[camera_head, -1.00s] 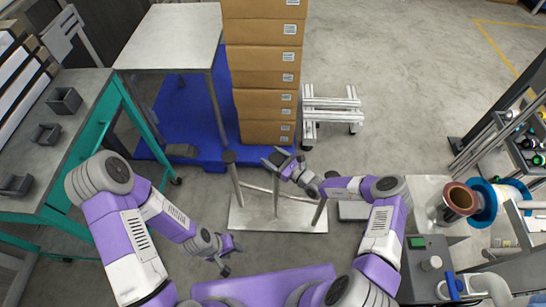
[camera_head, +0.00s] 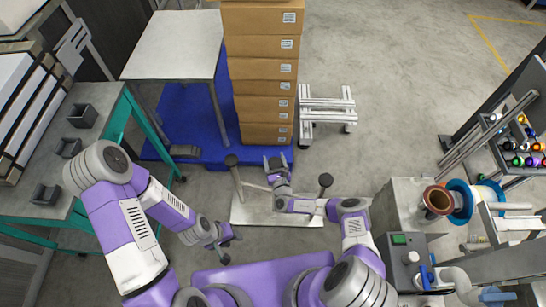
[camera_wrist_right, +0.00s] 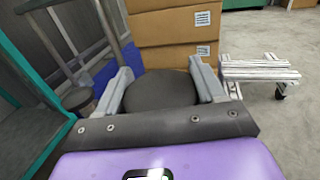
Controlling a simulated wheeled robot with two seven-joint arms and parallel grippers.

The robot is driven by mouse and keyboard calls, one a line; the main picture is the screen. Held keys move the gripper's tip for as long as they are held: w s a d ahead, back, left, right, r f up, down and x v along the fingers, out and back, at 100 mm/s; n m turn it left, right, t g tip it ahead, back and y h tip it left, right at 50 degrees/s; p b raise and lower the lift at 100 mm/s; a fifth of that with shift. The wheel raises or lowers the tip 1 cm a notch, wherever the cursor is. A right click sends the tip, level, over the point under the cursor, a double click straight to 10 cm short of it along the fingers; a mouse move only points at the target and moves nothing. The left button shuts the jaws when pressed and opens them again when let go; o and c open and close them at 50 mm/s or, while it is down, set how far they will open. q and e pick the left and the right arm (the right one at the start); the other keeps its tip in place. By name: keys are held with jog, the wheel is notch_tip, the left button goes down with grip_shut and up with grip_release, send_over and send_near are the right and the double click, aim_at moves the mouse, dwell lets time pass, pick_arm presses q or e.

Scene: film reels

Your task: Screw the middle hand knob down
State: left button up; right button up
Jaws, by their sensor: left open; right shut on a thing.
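The middle hand knob (camera_wrist_right: 160,90) is a dark round disc between the two grey fingers of my right gripper (camera_wrist_right: 166,80) in the right wrist view. My right gripper is shut on it, with a finger on either side. In the head view this gripper (camera_head: 277,163) is over the middle of the pale metal stand (camera_head: 250,213) and largely hides the knob. A left dark knob (camera_head: 231,160) and a right dark knob (camera_head: 325,180) top the outer posts. My left gripper (camera_head: 226,248) is open and empty, low at the left of the stand.
Stacked cardboard boxes (camera_head: 262,75) stand on a blue pallet (camera_head: 185,118) behind the stand. A white slatted frame (camera_head: 327,103) is behind right. Reels (camera_head: 460,200) are at the right, a green-framed bench with grey bins (camera_head: 82,116) at the left. Floor at upper right is clear.

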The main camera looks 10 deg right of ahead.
jog(key=m+h+b, duration=0.1)
jog(key=m+h, duration=0.1)
jog(key=h, duration=0.1)
jog(key=shift+f, duration=0.1)
jog(key=m+g+h+b, duration=0.1)
jog(key=m+h+b, duration=0.1)
jog(key=h, duration=0.1)
jog(key=m+g+h+b, duration=0.1)
jog(key=m+h+b, duration=0.1)
jog(key=d+m+g+h+b, duration=0.1)
jog(key=h+b, duration=0.1)
jog(key=h, duration=0.1)
jog(key=shift+s+m+h+b, duration=0.1)
jog(key=shift+m+h+b, duration=0.2)
jog(key=shift+m, duration=0.1)
jog(key=shift+d+r+m+g+h+b, duration=0.15)
jog(key=shift+r+m+g+h+b, duration=0.05)
jog(key=shift+m+g+h+b, duration=0.7)
jog(key=shift+r+h, duration=0.1)
jog(key=shift+h, duration=0.2)
